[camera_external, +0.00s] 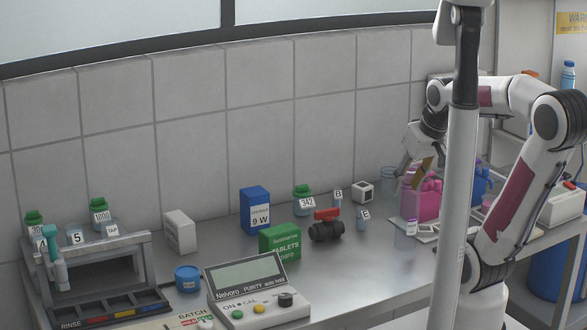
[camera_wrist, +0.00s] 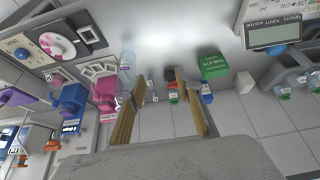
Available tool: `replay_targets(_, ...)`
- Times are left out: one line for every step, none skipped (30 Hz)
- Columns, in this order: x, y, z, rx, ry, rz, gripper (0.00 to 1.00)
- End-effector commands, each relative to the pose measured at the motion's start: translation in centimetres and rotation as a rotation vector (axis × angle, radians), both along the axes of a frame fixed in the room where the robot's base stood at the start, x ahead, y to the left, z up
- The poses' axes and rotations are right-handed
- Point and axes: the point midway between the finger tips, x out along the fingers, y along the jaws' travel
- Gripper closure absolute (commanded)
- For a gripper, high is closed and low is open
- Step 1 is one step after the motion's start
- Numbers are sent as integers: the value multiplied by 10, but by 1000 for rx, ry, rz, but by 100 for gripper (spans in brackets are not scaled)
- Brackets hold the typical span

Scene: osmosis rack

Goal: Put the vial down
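Two small labelled vials stand upright on the metal bench in the external view, one marked B (camera_external: 338,196) and one marked E (camera_external: 363,216). Small pale labelled items (camera_wrist: 151,97) show between my fingers in the wrist view; I cannot tell whether they are these vials. My gripper (camera_external: 417,183) is above the right part of the bench, close to the pink container (camera_external: 420,206). In the wrist view its two gold fingers (camera_wrist: 160,76) are wide apart, and I see nothing held between them. A clear glass vessel (camera_wrist: 127,63) shows beside the left fingertip.
A red-handled valve (camera_external: 326,229), green tablets box (camera_external: 280,243), blue box (camera_external: 255,210) and green-capped jar (camera_external: 303,201) stand left of the vials. The purity meter (camera_external: 250,290) and a grey rack (camera_external: 100,243) are further left. Open bench lies in front of the valve.

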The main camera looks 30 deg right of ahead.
Motion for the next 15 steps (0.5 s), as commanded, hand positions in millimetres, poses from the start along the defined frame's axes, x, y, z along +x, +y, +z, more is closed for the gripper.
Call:
replay_targets(-10, 1, 0, 0, -7, 1, 65)
replay_targets(-15, 2, -1, 0, -9, 1, 65)
replay_targets(-22, 3, -2, 0, -11, 1, 65)
replay_targets(-27, 3, -3, 0, -12, 0, 65)
replay_targets(-32, 4, -4, 1, -14, -1, 65)
replay_targets(-37, 4, -5, 0, -16, -1, 65)
replay_targets(-41, 4, -5, 0, -18, -1, 65)
replay_targets(-45, 4, -7, 0, -18, -1, 65)
replay_targets(-49, 4, -8, -1, -18, -3, 65)
replay_targets(-52, 5, -9, -1, -19, -3, 65)
replay_targets(-54, 5, -9, 0, -20, -4, 65)
replay_targets(-56, 5, -10, 0, -21, -4, 65)
replay_targets(-57, 5, -10, 0, -21, -4, 65)
replay_targets(-58, 5, -11, -1, -21, -5, 65)
replay_targets(-59, 5, -11, -1, -21, -5, 65)
